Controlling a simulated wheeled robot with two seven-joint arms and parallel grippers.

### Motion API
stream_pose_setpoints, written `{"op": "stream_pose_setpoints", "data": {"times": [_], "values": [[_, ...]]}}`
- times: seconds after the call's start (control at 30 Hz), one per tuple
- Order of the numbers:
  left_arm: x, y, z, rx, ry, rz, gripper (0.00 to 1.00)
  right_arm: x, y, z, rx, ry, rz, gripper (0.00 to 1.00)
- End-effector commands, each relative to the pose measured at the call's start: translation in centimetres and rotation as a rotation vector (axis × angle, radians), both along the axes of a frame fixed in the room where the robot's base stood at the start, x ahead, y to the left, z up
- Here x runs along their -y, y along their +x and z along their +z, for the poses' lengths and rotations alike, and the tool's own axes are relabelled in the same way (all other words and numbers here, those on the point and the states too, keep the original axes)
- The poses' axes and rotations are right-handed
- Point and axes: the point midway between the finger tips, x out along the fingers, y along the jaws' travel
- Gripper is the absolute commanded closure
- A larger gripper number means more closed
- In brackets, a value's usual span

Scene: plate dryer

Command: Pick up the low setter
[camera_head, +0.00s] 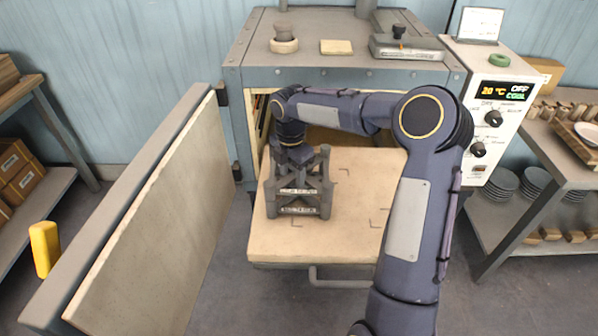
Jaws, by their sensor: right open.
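A dark grey setter (299,204), an open frame with posts, cross braces and two pale labels on its front, stands upright on the pulled-out pale shelf of the dryer. The label text is too small to read surely, and I cannot tell whether the frame is one setter or two stacked. My right gripper (298,156) points down at the top of the frame, between its upper posts. It is open; its fingertips blend with the dark frame, so contact cannot be told. My left gripper is not in view.
The dryer door (150,215) stands open at the left. The pale shelf (330,245) has free room with corner marks right of the frame, partly behind my right arm. A control panel (492,115) reads OFF and COOL. A rack (545,180) with plates stands at the right.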

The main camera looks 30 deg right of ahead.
Motion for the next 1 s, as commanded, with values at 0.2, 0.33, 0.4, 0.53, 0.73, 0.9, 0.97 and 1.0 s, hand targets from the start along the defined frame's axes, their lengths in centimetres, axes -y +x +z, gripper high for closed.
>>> {"op": "stream_pose_setpoints", "data": {"times": [0.2, 0.33, 0.4, 0.53, 0.73, 0.9, 0.97, 1.0], "values": [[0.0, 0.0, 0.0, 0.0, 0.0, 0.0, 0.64, 0.0, -0.01, 0.03, 0.0, 0.0, 0.0, 0.78], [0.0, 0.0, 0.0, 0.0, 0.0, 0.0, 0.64, 0.0, -0.01, 0.04, 0.0, 0.0, 0.0, 0.95], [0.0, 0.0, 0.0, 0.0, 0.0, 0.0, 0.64, 0.0, -0.01, 0.05, 0.0, 0.0, 0.0, 1.0], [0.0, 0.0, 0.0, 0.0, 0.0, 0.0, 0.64, 0.0, -0.01, 0.06, 0.0, 0.0, 0.0, 1.0], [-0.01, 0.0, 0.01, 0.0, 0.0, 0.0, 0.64, 0.0, 0.02, 0.14, 0.001, 0.0, 0.0, 1.0], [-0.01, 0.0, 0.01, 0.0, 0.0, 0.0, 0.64, -0.01, 0.03, 0.25, 0.002, -0.001, 0.0, 1.0], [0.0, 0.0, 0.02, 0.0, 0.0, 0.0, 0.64, 0.0, 0.04, 0.46, 0.002, -0.001, 0.0, 1.0], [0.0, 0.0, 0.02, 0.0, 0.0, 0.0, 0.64, 0.0, 0.06, 0.69, 0.002, -0.001, 0.0, 1.0]]}}
